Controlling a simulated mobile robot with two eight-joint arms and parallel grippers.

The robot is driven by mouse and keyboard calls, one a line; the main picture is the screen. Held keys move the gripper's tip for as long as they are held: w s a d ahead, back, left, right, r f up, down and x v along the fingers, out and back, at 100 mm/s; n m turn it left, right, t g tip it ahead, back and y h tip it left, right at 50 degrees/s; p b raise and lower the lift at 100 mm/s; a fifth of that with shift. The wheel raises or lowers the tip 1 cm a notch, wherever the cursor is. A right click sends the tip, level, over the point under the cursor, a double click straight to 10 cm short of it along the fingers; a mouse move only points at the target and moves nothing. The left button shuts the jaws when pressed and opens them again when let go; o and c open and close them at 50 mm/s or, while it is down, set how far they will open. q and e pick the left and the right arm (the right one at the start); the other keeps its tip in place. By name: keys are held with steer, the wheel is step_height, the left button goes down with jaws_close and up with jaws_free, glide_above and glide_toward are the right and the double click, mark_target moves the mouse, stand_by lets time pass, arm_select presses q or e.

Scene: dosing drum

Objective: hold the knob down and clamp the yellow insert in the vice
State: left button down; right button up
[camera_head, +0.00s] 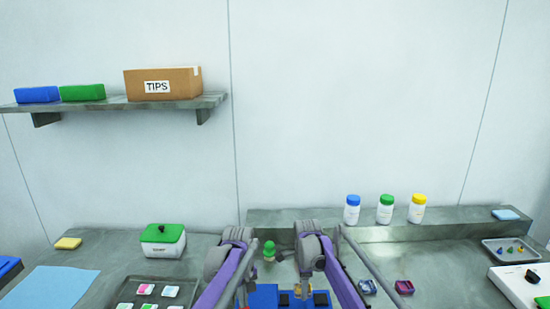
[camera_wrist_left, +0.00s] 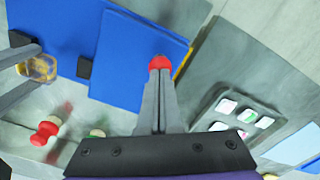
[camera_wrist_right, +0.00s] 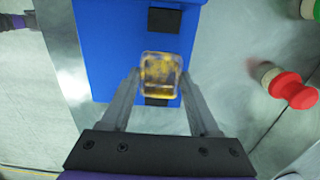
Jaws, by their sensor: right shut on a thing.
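The yellow insert (camera_wrist_right: 160,72) is a clear block with a yellow core, held between the fingertips of my right gripper (camera_wrist_right: 158,85). It also shows in the left wrist view (camera_wrist_left: 40,68) and, partly hidden by my arms, in the head view (camera_head: 302,289). Two black jaw blocks of the blue vice (camera_wrist_right: 105,50) lie on either side of it; I cannot tell whether it sits down between them. The red knob (camera_wrist_left: 160,62) is on the blue body, right at the tips of my left gripper (camera_wrist_left: 159,76). Those fingers are together; contact with the knob is unclear.
A green-capped bottle (camera_head: 269,251) stands just behind the vice. A tray of small packs (camera_head: 130,284) and a green-lidded box (camera_head: 163,240) stand left. Two small coloured blocks (camera_head: 367,286) (camera_head: 404,287) lie right. A raised ledge (camera_head: 300,220) runs behind.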

steer(key=shift+f, duration=1.2)
steer(key=shift+f, duration=0.15)
steer(key=shift+f, duration=0.75)
steer(key=o, duration=1.4)
steer(key=shift+o, duration=0.4)
steer(key=shift+r, duration=4.5)
